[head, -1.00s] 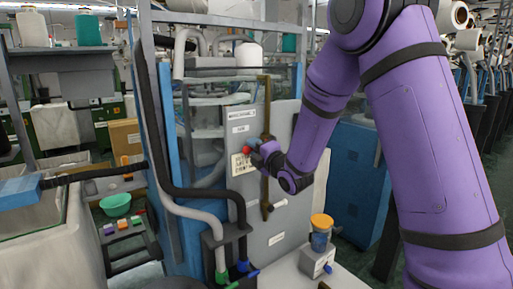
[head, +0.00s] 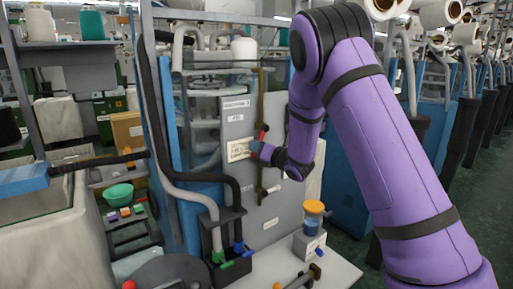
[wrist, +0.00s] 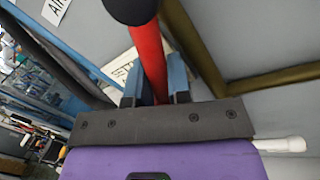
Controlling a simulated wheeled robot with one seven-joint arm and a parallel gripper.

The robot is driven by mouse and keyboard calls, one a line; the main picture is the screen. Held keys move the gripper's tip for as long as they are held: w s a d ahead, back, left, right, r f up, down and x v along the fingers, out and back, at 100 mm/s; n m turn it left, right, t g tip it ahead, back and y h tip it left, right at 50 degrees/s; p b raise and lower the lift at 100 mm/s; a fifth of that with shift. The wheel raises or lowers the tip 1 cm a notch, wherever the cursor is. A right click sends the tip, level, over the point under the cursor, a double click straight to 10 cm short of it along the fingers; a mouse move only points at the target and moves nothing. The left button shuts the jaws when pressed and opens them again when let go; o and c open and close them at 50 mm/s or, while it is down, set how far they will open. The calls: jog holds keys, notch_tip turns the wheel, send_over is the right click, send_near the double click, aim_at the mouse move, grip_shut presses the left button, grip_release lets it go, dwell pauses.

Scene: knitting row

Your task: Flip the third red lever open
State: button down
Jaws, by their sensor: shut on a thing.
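A red lever (wrist: 150,60) with a dark rounded end runs up the wrist view, between the two blue fingers of my gripper (wrist: 155,88). The fingers are shut on it. In the head view my gripper (head: 255,149) is at the grey machine panel (head: 236,125), beside a pale label plate. A short red part of the lever (head: 263,132) shows just above the gripper, against a brown upright bar. The lever's lower part is hidden by the gripper. I cannot make out other red levers on this panel.
The brown bar (head: 261,100) runs vertically close beside my gripper. Black and grey hoses (head: 185,190) hang to the left. An orange-lidded jar (head: 313,215) stands below right. A green bowl (head: 118,193) is at left. The aisle floor at right is clear.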

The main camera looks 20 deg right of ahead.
jog(key=shift+w+d+f+n+g, duration=0.15)
jog(key=shift+d+n, duration=0.4)
jog(key=shift+n, duration=0.4)
jog(key=shift+w+d+f+n+g, duration=0.2)
jog(key=shift+d+n, duration=0.3)
jog(key=shift+n, duration=0.4)
jog(key=shift+w+d+f+n+g, duration=0.15)
jog(key=shift+d+n, duration=0.4)
jog(key=shift+n, duration=0.4)
jog(key=c, duration=1.1)
grip_release()
jog(key=shift+o, duration=0.2)
jog(key=shift+s+d, duration=0.1)
jog(key=v, duration=1)
jog(key=shift+s, duration=0.25)
jog(key=shift+d+r, duration=0.1)
jog(key=shift+r, duration=0.05)
